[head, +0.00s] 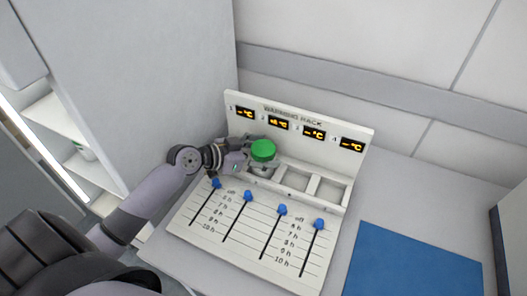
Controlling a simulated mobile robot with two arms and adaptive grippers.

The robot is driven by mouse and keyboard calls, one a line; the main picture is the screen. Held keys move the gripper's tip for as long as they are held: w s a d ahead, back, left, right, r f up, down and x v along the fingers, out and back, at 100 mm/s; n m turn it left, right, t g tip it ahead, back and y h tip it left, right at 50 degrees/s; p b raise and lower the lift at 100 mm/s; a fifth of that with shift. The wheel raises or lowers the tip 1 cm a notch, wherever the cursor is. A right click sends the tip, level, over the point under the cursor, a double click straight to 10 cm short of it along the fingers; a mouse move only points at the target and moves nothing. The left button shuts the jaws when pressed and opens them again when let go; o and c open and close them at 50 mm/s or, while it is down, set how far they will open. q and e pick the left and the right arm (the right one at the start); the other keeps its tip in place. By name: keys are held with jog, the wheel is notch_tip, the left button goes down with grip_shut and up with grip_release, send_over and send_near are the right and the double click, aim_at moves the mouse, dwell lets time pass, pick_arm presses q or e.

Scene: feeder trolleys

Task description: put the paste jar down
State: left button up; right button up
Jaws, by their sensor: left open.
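The paste jar (263,165) has a green lid (263,150) and a pale, see-through body. It is upright at the warming rack (260,220), in or just above the second slot from the left; I cannot tell whether it rests on the slot floor. My left gripper (247,158) is open, with its fingers close to the jar's left side. Whether they touch the jar is unclear. The gripper hides most of the leftmost slot. My right gripper is not in view.
Two empty slots (296,179) lie right of the jar. The rack's back panel carries several lit displays (314,134); its sloping front has several blue sliders (282,210). A blue mat (415,265) lies on the grey counter at right. A tall grey panel stands at left.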

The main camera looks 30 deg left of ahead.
aim_at(252, 153)
pick_arm(q)
jog(key=shift+r, duration=0.1)
jog(key=b+v, duration=0.1)
jog(key=v, duration=0.5)
jog(key=shift+v, duration=0.8)
